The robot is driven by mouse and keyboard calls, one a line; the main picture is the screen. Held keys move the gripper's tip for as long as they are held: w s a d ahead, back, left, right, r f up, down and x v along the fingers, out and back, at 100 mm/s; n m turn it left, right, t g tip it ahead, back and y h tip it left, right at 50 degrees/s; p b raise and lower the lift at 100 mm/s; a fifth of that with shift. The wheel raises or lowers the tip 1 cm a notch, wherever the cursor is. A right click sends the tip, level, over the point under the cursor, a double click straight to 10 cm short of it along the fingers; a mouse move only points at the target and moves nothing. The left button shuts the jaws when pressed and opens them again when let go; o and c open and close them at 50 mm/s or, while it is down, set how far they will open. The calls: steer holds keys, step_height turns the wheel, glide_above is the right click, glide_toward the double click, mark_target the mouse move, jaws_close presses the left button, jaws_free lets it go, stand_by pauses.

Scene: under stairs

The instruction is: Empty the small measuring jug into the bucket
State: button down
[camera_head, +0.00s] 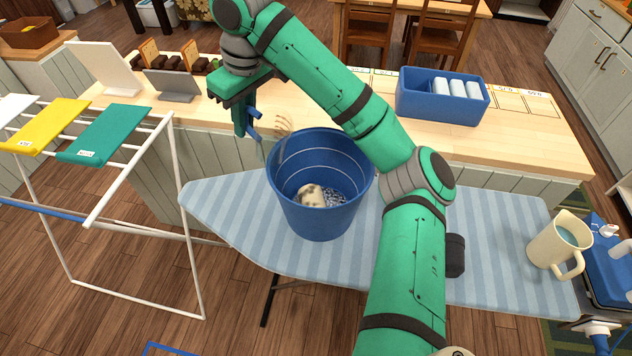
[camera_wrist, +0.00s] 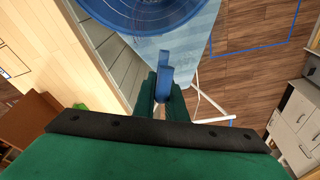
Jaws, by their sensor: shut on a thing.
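The blue bucket (camera_head: 322,222) stands upright on the striped ironing board. Inside it lie a pale, dark-spotted lump (camera_head: 312,196) and a speckled blue-white patch (camera_head: 335,197). My gripper (camera_head: 245,125) is at the bucket's upper left, shut on the blue handle (camera_head: 254,133) of what looks like a clear measuring jug. Its faint body with brownish marks (camera_head: 284,124) shows by the bucket's back left rim. Its tilt and contents are hard to tell. In the wrist view the blue handle (camera_wrist: 163,82) sits between my fingers, with the bucket (camera_wrist: 150,12) beyond.
A larger cream jug (camera_head: 553,245) with bluish liquid stands on the board's right end. A blue bin (camera_head: 442,108) and a tablet stand (camera_head: 172,85) are on the counter behind. A white drying rack (camera_head: 190,250) stands at left. The striped board (camera_head: 235,205) is bare left of the bucket.

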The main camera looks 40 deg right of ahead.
steer(key=shift+w+a+r+g+h, duration=0.1)
steer(key=shift+w+r+g+h, duration=0.15)
steer(key=shift+r+g, duration=0.4)
steer(key=shift+w+a+r+g+h, duration=0.15)
steer(key=shift+w+r+g, duration=0.15)
steer(key=shift+r+g, duration=0.35)
